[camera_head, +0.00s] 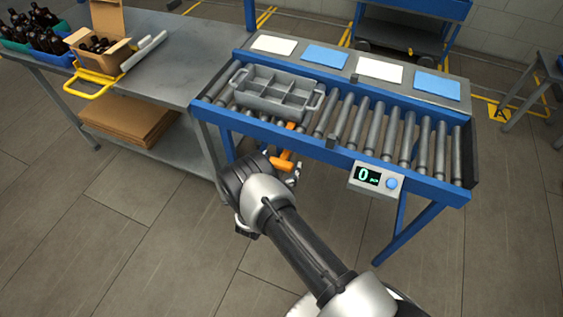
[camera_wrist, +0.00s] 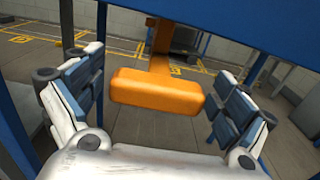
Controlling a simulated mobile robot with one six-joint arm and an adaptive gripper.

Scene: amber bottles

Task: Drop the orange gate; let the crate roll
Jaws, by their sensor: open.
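The orange gate handle (camera_wrist: 155,92) hangs below the conveyor's front edge, and in the wrist view it lies between my open fingers with gaps on both sides. In the head view the handle (camera_head: 281,163) shows just beyond my gripper (camera_head: 292,176). An orange piece of the gate (camera_head: 290,126) shows at the rollers beside the crate. The grey crate (camera_head: 268,108), with empty-looking compartments, sits on the left part of the roller conveyor (camera_head: 440,187). My gripper (camera_wrist: 155,110) is open; in the wrist view neither finger visibly touches the handle.
A counter box (camera_head: 376,179) reading 0 hangs on the conveyor's front. Blue and white pads (camera_head: 380,70) lie along its back ledge. The rollers right of the crate are clear. A grey bench (camera_head: 150,85) at left holds a cardboard box (camera_head: 98,50) and dark bottles (camera_head: 45,40).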

